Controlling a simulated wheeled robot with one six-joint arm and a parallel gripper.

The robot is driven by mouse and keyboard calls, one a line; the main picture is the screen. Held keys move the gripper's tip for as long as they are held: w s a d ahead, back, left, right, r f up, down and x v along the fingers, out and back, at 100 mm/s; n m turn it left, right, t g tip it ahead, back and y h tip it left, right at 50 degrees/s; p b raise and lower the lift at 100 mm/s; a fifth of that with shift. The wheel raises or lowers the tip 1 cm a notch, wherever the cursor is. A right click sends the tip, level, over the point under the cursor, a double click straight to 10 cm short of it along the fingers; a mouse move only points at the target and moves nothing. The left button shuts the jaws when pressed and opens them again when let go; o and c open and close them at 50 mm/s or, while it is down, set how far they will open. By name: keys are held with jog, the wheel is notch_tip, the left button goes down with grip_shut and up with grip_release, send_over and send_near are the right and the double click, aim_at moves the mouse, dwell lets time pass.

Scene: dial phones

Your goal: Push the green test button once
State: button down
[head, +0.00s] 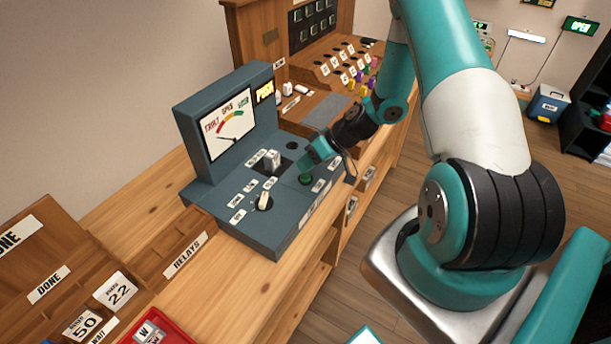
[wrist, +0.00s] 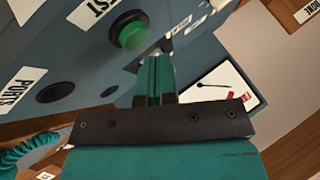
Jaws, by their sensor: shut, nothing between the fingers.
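The green test button (head: 305,179) sits on the sloped top of the blue-grey test set (head: 262,242), near its right front edge. In the wrist view the green button (wrist: 130,36) stands in a dark ring beside a label ending in "EST". My gripper (head: 306,165) is shut and empty, just above and beside the button in the head view. In the wrist view my gripper's closed fingertips (wrist: 154,62) are close to the button. A small gap shows there; whether they touch it I cannot tell.
The test set has a needle meter (head: 228,130), a lit yellow sign (head: 265,91), a relay in a socket (head: 272,160) and a pale lever (head: 264,201). A wooden switchboard (head: 262,40) with cords stands behind. A red tray (head: 160,335) is at the lower left.

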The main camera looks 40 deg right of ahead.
aim_at(306, 174)
jog(key=shift+f+b, duration=0.45)
jog(key=shift+b, duration=0.05)
jog(key=shift+f+b, duration=0.45)
jog(key=shift+f, duration=0.05)
dwell(0.8)
jog(key=shift+r, duration=0.15)
jog(key=shift+r+p, duration=0.6)
jog(key=shift+r, duration=0.2)
jog(key=shift+r+p, duration=1.65)
jog(key=shift+r, duration=0.85)
